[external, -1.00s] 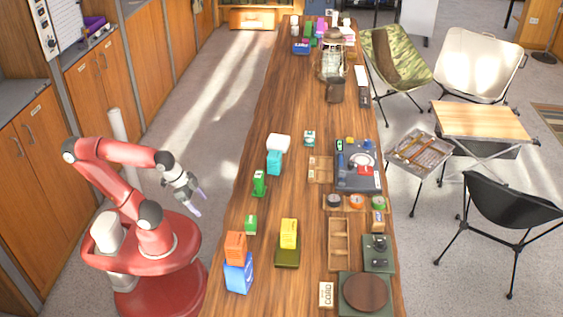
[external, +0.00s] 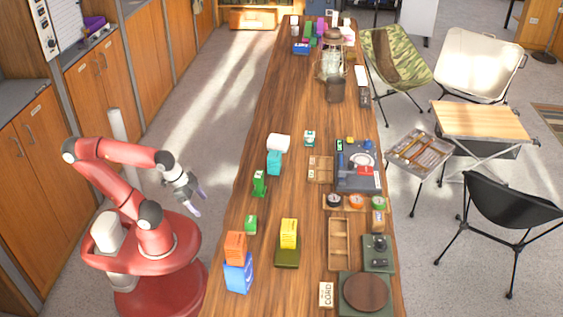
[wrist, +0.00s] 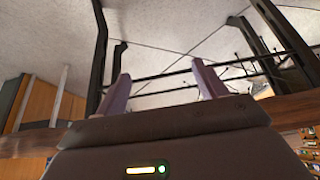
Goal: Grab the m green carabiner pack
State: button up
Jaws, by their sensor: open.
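My gripper (external: 198,203) is left of the counter, apart from both packs. In the wrist view my gripper (wrist: 162,85) is open with nothing between its fingers, and neither pack shows there.
A teal pack (external: 274,162) and a white item (external: 278,143) stand farther back. A wooden tray (external: 339,243) is to the right.

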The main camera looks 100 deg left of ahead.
jog(key=m+g+b, duration=0.1)
jog(key=b, duration=0.3)
send_near(257, 174)
jog(key=x, duration=0.5)
jog(key=shift+f, duration=0.2)
jog(key=shift+w+f, duration=0.15)
jog(key=shift+f, duration=0.1)
jog(key=b+x, duration=0.1)
jog(key=x, duration=0.6)
